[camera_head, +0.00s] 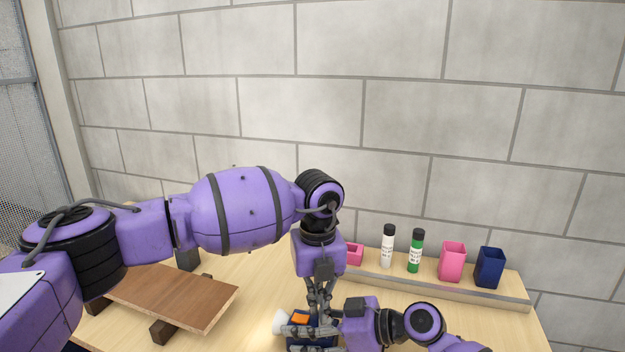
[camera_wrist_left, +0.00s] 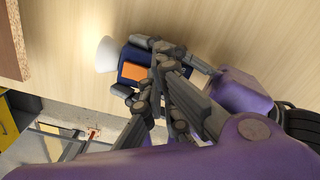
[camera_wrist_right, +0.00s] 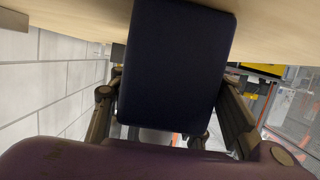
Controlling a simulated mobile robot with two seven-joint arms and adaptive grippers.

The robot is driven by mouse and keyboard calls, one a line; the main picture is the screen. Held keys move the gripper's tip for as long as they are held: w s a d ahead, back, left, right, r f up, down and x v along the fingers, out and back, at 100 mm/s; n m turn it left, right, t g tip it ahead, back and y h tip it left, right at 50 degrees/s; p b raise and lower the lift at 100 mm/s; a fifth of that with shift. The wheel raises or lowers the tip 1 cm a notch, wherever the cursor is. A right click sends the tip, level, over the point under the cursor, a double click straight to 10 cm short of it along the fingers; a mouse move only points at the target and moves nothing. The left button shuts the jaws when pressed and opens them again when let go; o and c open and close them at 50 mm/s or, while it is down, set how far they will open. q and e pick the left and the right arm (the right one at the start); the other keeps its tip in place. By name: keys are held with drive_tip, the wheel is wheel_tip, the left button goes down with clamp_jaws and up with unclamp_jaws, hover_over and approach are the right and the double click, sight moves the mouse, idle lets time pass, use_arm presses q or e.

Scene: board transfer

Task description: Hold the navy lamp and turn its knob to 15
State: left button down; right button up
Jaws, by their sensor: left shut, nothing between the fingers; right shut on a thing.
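The navy lamp (camera_wrist_left: 128,52) has a boxy body with an orange patch (camera_wrist_left: 134,72) and a white cone-shaped shade (camera_wrist_left: 106,54). In the head view it shows partly, with its orange patch (camera_head: 300,319) between the grippers. My right gripper (camera_head: 296,334) is shut on the lamp body from the right. In the right wrist view the navy body (camera_wrist_right: 178,65) fills the space between the fingers. My left gripper (camera_head: 319,314) points down, shut and empty, close over the lamp. Whether it touches the lamp I cannot tell. The knob and its reading cannot be made out.
A brown board (camera_head: 185,292) lies on dark wooden supports (camera_head: 163,331) at the left. A raised ledge (camera_head: 470,290) at the back right bears a white bottle (camera_head: 387,248), a green bottle (camera_head: 415,252), a pink cup (camera_head: 452,262) and a navy cup (camera_head: 489,268). A block wall stands behind.

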use_arm(q)
drive_tip(key=shift+a+f, duration=0.1)
drive_tip(key=shift+f, duration=0.35)
drive_tip(key=shift+s+f, duration=0.1)
drive_tip(key=shift+f, duration=0.05)
drive_tip(key=shift+s, duration=0.1)
idle(0.4)
drive_tip(key=shift+d, duration=0.4)
drive_tip(key=shift+w+d, duration=0.2)
drive_tip(key=shift+d, duration=0.45)
